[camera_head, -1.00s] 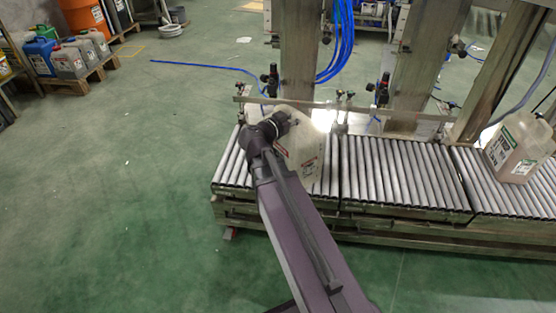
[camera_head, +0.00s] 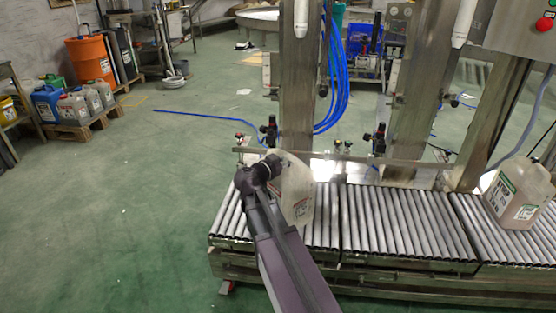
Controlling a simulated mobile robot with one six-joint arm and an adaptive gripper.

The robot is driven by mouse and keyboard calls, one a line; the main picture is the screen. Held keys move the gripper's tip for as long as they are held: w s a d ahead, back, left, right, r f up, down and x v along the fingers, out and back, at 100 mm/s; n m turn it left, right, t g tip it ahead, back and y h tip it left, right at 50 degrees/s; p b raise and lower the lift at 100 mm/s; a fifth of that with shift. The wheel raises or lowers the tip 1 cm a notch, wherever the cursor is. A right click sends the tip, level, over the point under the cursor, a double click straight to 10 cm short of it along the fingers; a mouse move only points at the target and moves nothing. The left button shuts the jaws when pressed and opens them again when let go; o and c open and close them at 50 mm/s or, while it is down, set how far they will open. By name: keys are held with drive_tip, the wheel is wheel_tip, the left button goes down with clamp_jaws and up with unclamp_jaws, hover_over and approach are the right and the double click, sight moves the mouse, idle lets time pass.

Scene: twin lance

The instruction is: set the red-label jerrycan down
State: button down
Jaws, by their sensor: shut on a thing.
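The red-label jerrycan (camera_head: 298,188) is a pale, translucent can with a small red-marked label on its lower part. It stands nearly upright at the left part of the roller conveyor (camera_head: 232,218). My gripper (camera_head: 273,165) is at its upper left side and is shut on it. The fingers are mostly hidden by the wrist and the can. I cannot tell whether the can's base touches the rollers.
Another jerrycan (camera_head: 518,193), with a green-marked label, stands on the conveyor at the right. Steel posts (camera_head: 297,90) and a rail (camera_head: 350,159) run behind the rollers. A pallet (camera_head: 85,127) with several cans stands far left. The middle rollers (camera_head: 395,222) are clear.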

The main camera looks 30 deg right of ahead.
sight(276, 150)
drive_tip(key=w, duration=0.3)
drive_tip(key=w+d, duration=0.1)
drive_tip(key=w, duration=0.2)
drive_tip(key=w+d+f, duration=0.1)
drive_tip(key=w, duration=0.2)
drive_tip(key=shift+w+d+b, duration=0.1)
drive_tip(key=shift+w+b, duration=0.25)
drive_tip(key=shift+b, duration=0.05)
drive_tip(key=shift+f, duration=0.1)
drive_tip(key=shift+f+b, duration=1.6)
drive_tip(key=shift+b, duration=0.15)
drive_tip(key=shift+f, duration=0.15)
drive_tip(key=c, duration=0.5)
unclamp_jaws()
drive_tip(key=shift+c, duration=0.2)
drive_tip(key=shift+r, duration=0.2)
drive_tip(key=p+v, duration=0.1)
drive_tip(key=v, duration=1.1)
drive_tip(key=shift+p, duration=0.4)
